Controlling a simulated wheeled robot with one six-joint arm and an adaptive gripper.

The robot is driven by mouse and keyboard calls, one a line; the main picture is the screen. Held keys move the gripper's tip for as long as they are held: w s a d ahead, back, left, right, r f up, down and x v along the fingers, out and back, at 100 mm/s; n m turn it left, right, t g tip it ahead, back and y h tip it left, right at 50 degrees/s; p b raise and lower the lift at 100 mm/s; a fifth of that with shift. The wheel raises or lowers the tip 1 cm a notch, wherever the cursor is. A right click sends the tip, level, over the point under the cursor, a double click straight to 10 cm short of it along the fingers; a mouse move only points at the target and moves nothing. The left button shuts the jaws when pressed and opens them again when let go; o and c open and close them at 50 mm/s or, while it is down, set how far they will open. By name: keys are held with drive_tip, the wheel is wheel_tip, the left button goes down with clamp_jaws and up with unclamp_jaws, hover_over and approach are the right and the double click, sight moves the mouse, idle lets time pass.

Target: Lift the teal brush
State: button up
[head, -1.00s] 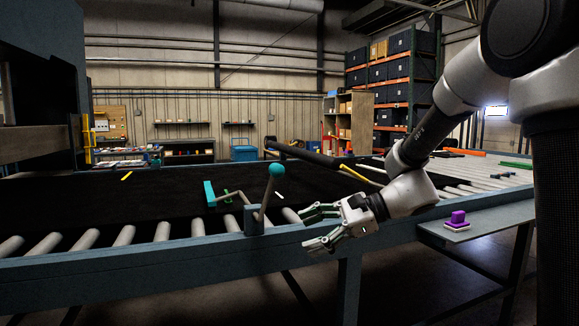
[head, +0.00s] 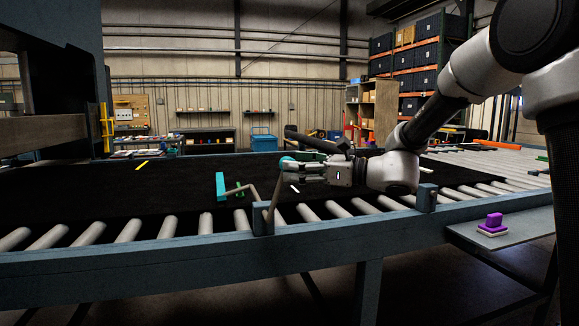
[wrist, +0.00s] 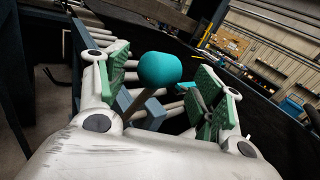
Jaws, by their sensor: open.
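The teal brush (head: 220,186) is a small upright block at the end of a bent metal arm, low against the black belt in the head view. The arm joins a lever (head: 271,200) topped by a round teal knob (head: 286,161). My gripper (head: 291,171) is open at the knob, and its fingers partly hide it in the head view. In the wrist view the knob (wrist: 160,70) shows between the two green-padded fingers, with a gap on each side. A teal piece, seemingly the brush (wrist: 184,91), shows partly behind the right finger.
The lever stands on a bracket on the conveyor's blue side rail (head: 150,253), with grey rollers (head: 126,230) behind. A yellow strip (head: 142,165) lies on the black belt. The press frame (head: 50,70) rises at the left.

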drive_tip(key=shift+x, duration=1.3)
drive_tip(key=shift+c, duration=0.2)
